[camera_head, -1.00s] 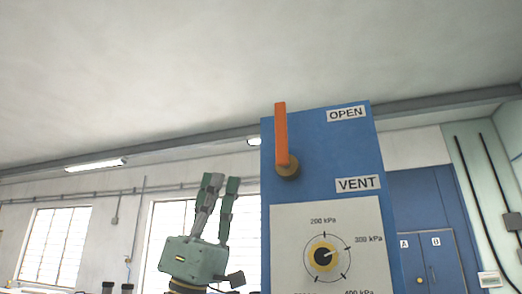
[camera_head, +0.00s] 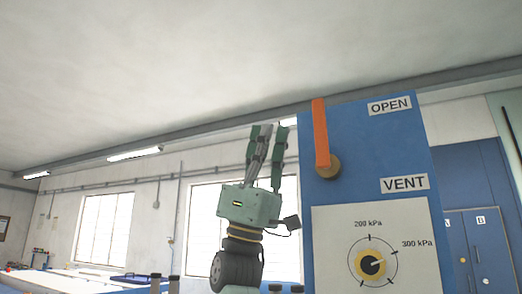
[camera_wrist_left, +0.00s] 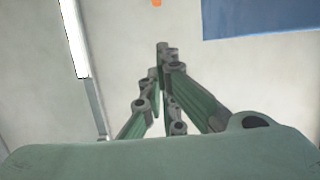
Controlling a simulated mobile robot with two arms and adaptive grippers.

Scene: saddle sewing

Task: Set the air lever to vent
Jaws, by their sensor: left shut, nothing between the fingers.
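The orange air lever (camera_head: 320,133) points straight up from its brass pivot (camera_head: 328,166) on the blue panel (camera_head: 375,145). The OPEN label (camera_head: 389,105) is at the panel's upper right and the VENT label (camera_head: 404,183) is lower. My left gripper (camera_head: 270,130) points upward, shut and empty, left of the lever and apart from it in the picture. In the left wrist view the fingers (camera_wrist_left: 163,47) meet at their tips. A bit of the orange lever (camera_wrist_left: 156,3) and the blue panel (camera_wrist_left: 260,15) show at the top edge. My right gripper is not in view.
A pressure dial (camera_head: 370,265) on a white plate sits below the lever. Blue cabinet doors (camera_head: 480,250) stand behind at the right. Windows (camera_head: 103,230) line the far wall, with a table (camera_head: 75,282) at the lower left. The space above the gripper is clear.

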